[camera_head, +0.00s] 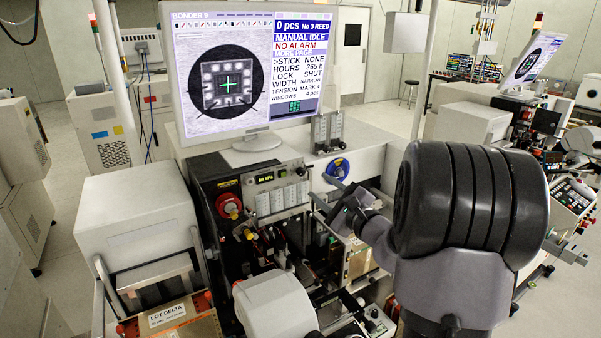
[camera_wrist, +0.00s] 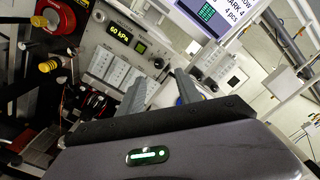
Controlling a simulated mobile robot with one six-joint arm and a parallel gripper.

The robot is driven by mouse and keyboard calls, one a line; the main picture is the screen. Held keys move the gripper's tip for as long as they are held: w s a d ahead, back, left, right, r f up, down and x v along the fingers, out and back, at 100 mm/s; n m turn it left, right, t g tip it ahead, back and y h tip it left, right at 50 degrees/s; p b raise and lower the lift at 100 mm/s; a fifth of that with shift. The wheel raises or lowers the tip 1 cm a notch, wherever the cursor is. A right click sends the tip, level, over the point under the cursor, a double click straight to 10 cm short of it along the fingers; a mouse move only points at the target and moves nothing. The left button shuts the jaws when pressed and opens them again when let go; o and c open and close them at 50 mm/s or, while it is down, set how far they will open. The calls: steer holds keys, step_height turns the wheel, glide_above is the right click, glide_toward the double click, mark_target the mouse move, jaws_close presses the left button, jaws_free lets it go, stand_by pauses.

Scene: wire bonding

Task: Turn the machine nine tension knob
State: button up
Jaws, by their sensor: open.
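The machine is headed BONDER 9 on its monitor (camera_head: 225,75), which reads manual idle, no alarm and tension mark 4. A blue round knob (camera_head: 338,168) sits on the white ledge right of the gauge panel; its markings are too small to read, so I cannot tell if it is the tension knob. My gripper (camera_head: 319,188) is open and empty in front of the panel, just below and left of the blue knob.
A small display (camera_wrist: 120,33) reads 60 kPa, above several grey blocks. A white rounded housing (camera_head: 275,305) stands in front. A second bonder (camera_head: 500,120) stands at the right.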

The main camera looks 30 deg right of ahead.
mark_target(303, 173)
steer(key=w, duration=0.9)
steer(key=shift+d, duration=0.25)
jaws_close()
